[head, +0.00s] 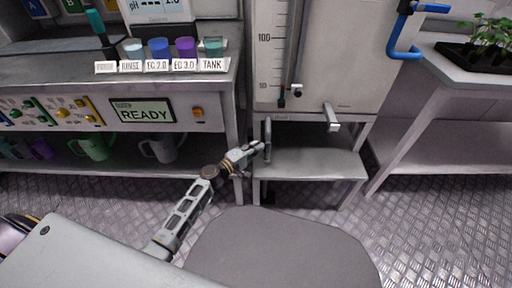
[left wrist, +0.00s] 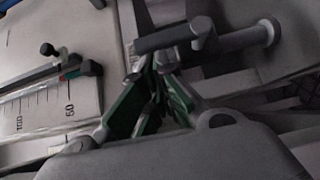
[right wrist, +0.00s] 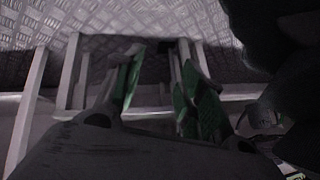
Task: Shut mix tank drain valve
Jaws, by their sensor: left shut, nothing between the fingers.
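The mix tank (head: 345,60) has a level scale on its front. A slim grey bar, which looks like the drain valve lever (head: 267,135), hangs upright below the tank's lower left edge. In the left wrist view the lever (left wrist: 165,38) lies across just beyond the fingertips, beside a short round pipe (left wrist: 240,38). My left gripper (head: 259,147) is shut and empty, right beside the lever; I cannot tell whether they touch. Its green-padded fingers (left wrist: 156,65) meet at the tips. My right gripper (right wrist: 158,62) is open and empty, facing the floor; it is not in the head view.
A metal spout (head: 332,118) juts from the tank's lower right. A low grey shelf (head: 310,165) lies under the tank. At left stands a bench (head: 60,72) with cups, labels and a READY display (head: 143,112). A plant table (head: 470,75) stands right. Patterned floor lies in front.

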